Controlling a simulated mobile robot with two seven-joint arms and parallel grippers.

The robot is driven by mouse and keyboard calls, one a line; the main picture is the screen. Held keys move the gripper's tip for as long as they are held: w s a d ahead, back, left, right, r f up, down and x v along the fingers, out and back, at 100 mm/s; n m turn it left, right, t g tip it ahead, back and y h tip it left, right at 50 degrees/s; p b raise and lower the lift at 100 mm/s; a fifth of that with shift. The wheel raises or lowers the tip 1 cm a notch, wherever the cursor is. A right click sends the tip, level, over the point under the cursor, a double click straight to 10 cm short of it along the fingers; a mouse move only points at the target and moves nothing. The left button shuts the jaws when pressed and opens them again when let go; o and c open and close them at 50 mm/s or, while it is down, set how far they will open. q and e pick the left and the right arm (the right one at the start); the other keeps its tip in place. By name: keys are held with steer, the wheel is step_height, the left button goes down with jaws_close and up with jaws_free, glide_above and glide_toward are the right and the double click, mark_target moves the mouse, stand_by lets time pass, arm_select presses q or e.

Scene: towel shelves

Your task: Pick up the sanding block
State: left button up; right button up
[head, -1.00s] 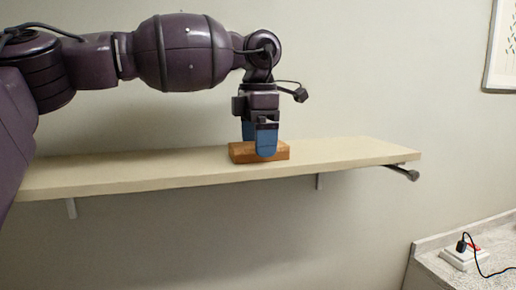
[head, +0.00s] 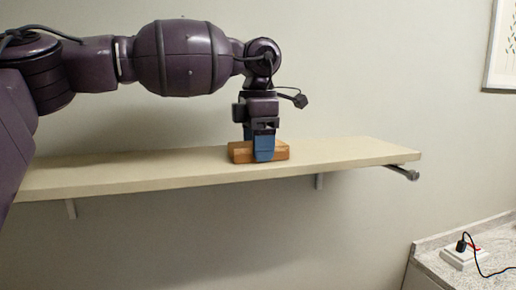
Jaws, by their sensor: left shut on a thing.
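The sanding block (head: 240,153) is an orange-brown block lying flat on the pale wooden shelf (head: 140,173), right of the shelf's middle. My left gripper (head: 262,148) points down over it, with its blue fingers on the block's near and far sides. The gripper is shut on the block, and the near finger covers part of its front face. The block appears to rest on the shelf. My right gripper is not in view.
The shelf is otherwise bare on both sides of the block. A metal rod (head: 402,172) sticks out under its right end. At the lower right, a speckled counter (head: 432,262) holds a white power strip (head: 462,259) with a black cord. A framed picture (head: 503,50) hangs at upper right.

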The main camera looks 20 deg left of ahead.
arm_select(q)
step_height(320, 180, up, 20)
steer(key=p, duration=0.1)
steer(key=o, duration=0.3)
steer(key=shift+c, duration=1)
